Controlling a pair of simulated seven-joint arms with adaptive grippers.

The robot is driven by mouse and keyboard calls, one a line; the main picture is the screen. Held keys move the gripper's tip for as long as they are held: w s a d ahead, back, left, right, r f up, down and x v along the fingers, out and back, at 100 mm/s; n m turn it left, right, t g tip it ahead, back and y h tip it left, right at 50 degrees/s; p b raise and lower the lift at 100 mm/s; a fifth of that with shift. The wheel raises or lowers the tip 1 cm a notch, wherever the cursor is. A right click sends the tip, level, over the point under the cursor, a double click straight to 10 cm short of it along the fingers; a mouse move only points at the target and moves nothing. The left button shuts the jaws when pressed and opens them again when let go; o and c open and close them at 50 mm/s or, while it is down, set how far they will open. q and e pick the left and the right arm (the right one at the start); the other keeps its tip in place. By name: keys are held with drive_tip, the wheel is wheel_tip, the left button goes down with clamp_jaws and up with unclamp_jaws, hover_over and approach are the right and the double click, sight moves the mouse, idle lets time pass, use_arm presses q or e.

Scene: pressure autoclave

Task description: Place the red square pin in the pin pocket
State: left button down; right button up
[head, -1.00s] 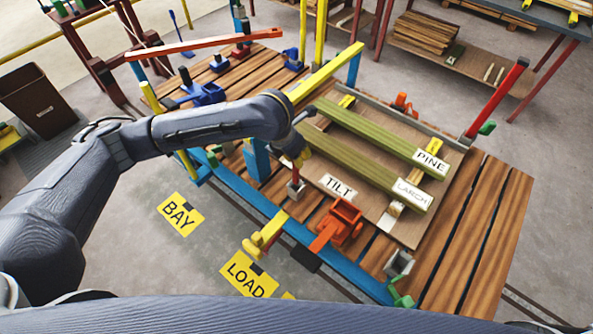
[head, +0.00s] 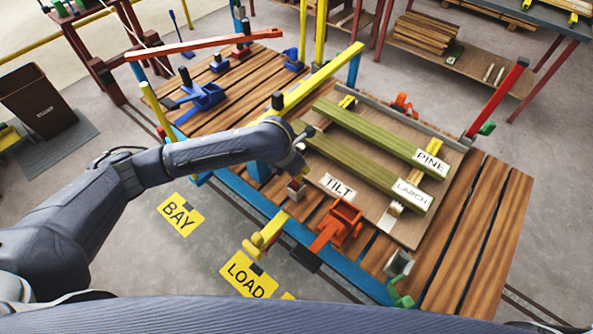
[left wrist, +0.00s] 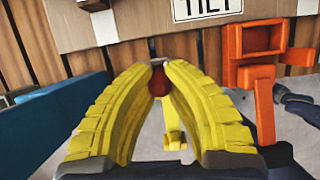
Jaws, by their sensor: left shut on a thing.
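My left gripper (head: 299,178) is low over the near edge of the slatted table, at a small grey box that looks like the pin pocket (head: 295,194). In the left wrist view its yellow fingers (left wrist: 158,72) are closed in on the red pin (left wrist: 159,86), which shows between them. The fingers hide most of the pin. In the head view, a little red shows at the top of the box, just under the fingers. I cannot tell how far the pin is inside the pocket. My right gripper is not in view.
An orange clamp (head: 340,226) stands right of the pocket and a yellow clamp (head: 264,236) in front of it. The board with the TILT label (head: 337,186) and two green beams (head: 370,145) lies behind. A blue rail (head: 245,198) runs along the table's near edge.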

use_arm(q)
drive_tip(key=shift+f, duration=0.2)
drive_tip(key=c, duration=1.5)
unclamp_jaws()
drive_tip(key=shift+o, duration=0.2)
drive_tip(key=shift+r, duration=0.15)
drive_tip(key=shift+r, duration=0.3)
drive_tip(key=v, duration=1.1)
drive_tip(key=shift+r, duration=0.2)
drive_tip(key=shift+s+a, duration=0.15)
